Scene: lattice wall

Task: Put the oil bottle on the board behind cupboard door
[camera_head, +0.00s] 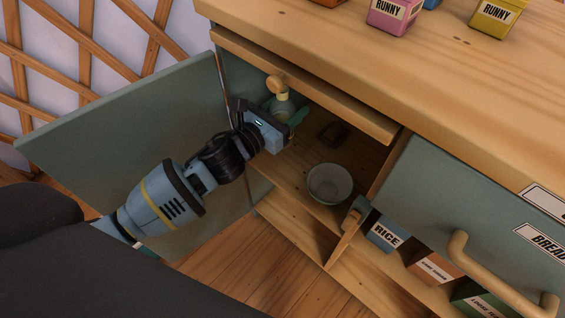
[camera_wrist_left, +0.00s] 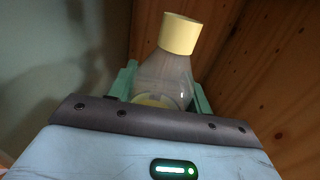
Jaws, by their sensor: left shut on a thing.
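The oil bottle, clear with a pale yellow cap, shows beyond my left gripper in the head view (camera_head: 284,101) and in the left wrist view (camera_wrist_left: 165,75). My left gripper (camera_head: 287,117) is shut on the bottle, with a green finger on each side of it. The bottle is upright or slightly tilted, just inside the open cupboard. The cupboard door (camera_head: 120,125) stands wide open to the left. The wooden board (camera_head: 285,165) inside the cupboard bears a bowl. The bottle's base is hidden by my gripper, so I cannot tell whether it touches the board. My right gripper is not in view.
A pale bowl (camera_head: 330,183) stands on the board to the right of the bottle. A small dark object (camera_head: 332,133) lies farther back. Boxes, including a rice box (camera_head: 384,234), stand in the compartment at right.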

